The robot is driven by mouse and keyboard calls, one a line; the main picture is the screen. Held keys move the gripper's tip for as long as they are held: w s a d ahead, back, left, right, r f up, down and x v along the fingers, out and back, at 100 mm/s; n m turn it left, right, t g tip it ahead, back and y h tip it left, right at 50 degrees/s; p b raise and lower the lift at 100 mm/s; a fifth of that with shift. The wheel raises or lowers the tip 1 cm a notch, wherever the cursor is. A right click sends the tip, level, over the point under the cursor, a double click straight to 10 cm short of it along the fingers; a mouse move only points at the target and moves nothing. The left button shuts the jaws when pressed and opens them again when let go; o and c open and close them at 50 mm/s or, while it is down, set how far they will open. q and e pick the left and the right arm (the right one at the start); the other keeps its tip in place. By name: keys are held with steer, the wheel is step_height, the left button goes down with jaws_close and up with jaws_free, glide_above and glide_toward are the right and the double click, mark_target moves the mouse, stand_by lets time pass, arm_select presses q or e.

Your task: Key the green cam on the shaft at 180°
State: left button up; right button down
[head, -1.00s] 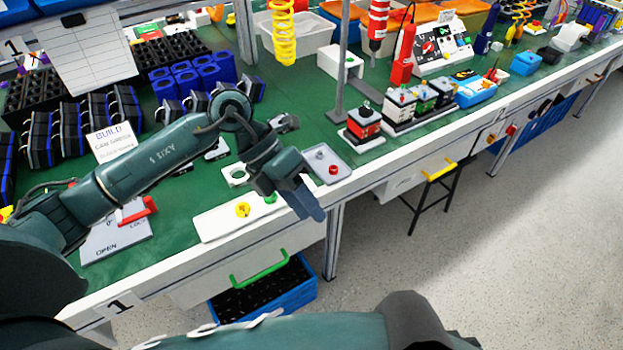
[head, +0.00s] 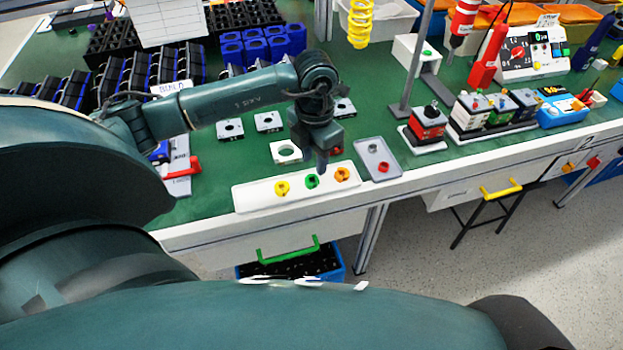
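The green cam (head: 312,181) lies on a white tray (head: 250,199) at the table's front edge, between a yellow cam (head: 282,188) and an orange cam (head: 342,174). My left gripper (head: 322,168) points down just above and behind the green cam. Its fingers are seen edge-on and too small to tell open from shut, or whether they touch the cam. I cannot pick out the shaft for certain; a grey tray (head: 391,171) right of the white one holds a small red part (head: 383,168) and a pale part. My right gripper is not in view.
A white plate with a round hole (head: 287,152) and several small grey plates lie behind the white tray. A red switch stack (head: 428,122) and a grey post (head: 412,75) stand to the right. Black and blue racks fill the back left.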

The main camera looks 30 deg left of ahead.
mark_target(311, 174)
arm_select(q)
steer(key=f, duration=0.2)
steer(key=s+f, duration=0.1)
steer(key=shift+a+f, duration=0.1)
steer(key=shift+f, duration=0.75)
steer(key=c, duration=0.6)
